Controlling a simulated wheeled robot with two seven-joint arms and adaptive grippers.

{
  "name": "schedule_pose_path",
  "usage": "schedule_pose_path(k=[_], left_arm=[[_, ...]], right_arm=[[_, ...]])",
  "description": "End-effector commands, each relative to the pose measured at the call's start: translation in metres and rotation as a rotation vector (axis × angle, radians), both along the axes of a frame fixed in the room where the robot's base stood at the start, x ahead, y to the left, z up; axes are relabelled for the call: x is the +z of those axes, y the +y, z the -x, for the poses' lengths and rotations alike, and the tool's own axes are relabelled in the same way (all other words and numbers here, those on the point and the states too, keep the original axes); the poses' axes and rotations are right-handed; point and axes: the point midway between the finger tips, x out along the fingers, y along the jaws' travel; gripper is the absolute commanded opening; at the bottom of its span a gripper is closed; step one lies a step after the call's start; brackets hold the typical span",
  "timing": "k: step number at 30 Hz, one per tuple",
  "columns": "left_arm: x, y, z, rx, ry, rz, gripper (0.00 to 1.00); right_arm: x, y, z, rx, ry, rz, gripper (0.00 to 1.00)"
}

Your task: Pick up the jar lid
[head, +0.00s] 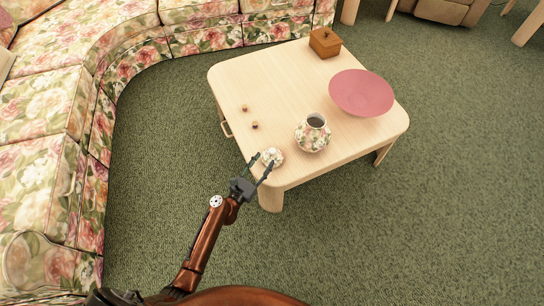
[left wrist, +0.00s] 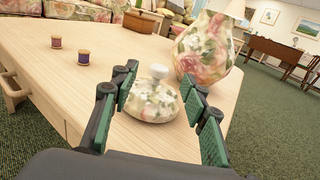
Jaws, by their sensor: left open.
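The jar lid (head: 272,156) is floral with a pale knob and rests on the near corner of the light wooden table (head: 290,85). In the left wrist view the lid (left wrist: 152,102) sits between the two green-padded fingers. My left gripper (head: 261,163) is open around the lid, one finger on each side; in the left wrist view the gripper (left wrist: 160,105) shows gaps between its pads and the lid. I cannot tell if either finger touches it. The matching floral jar (head: 312,137) stands uncovered, to the right of the lid. My right gripper is not in view.
A floral sofa (head: 60,85) curves around the left and back. Green carpet is open at right.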

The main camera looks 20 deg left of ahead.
Motion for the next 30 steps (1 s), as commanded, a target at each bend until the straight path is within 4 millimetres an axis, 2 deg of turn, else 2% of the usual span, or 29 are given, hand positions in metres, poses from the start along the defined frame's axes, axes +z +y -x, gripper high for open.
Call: schedule_pose_path(k=[10,13,18,27,30], left_arm=[[-0.009,-0.008,-0.038,0.000,0.003,-0.001,0.42],[-0.012,-0.011,-0.048,0.000,0.004,-0.001,0.42],[-0.011,-0.015,-0.068,0.000,0.003,-0.002,0.42],[-0.009,-0.016,-0.071,0.000,0.002,-0.001,0.42],[-0.009,-0.016,-0.071,0.001,0.002,-0.001,0.35]], right_arm=[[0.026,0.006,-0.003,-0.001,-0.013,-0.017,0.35],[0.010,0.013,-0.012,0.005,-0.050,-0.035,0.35],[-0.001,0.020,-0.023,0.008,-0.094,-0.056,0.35],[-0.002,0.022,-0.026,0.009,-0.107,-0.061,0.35],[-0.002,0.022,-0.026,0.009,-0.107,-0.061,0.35]])
